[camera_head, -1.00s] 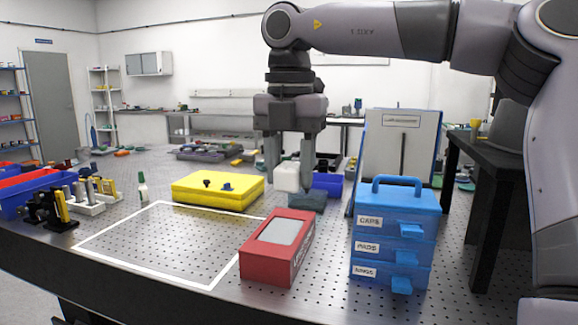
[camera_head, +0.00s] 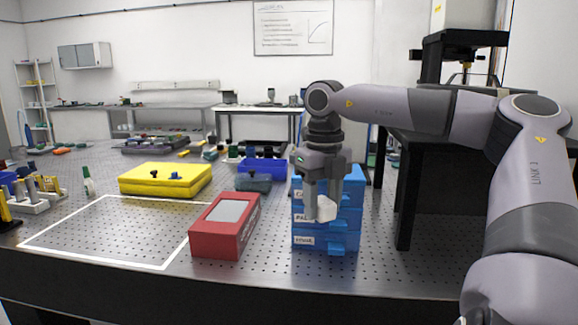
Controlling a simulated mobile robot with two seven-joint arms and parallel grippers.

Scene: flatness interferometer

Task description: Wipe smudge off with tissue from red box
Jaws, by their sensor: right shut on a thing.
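A red box (camera_head: 205,243) with a pale opening on top, the tissue box, stands on the perforated metal bench. My right gripper (camera_head: 322,203) is in front of the blue drawer unit, to the right of the red box. It is shut on a small white tissue (camera_head: 327,209), which is held between the fingertips, above the bench and apart from the red box. No smudge can be made out. My left gripper is out of view.
The labelled blue drawer unit (camera_head: 341,228) is partly hidden by my right gripper. A yellow case (camera_head: 165,180) and a blue bin (camera_head: 262,167) stand farther back. A black stand with an instrument (camera_head: 462,62) rises at the right. The white-outlined area (camera_head: 105,232) is clear.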

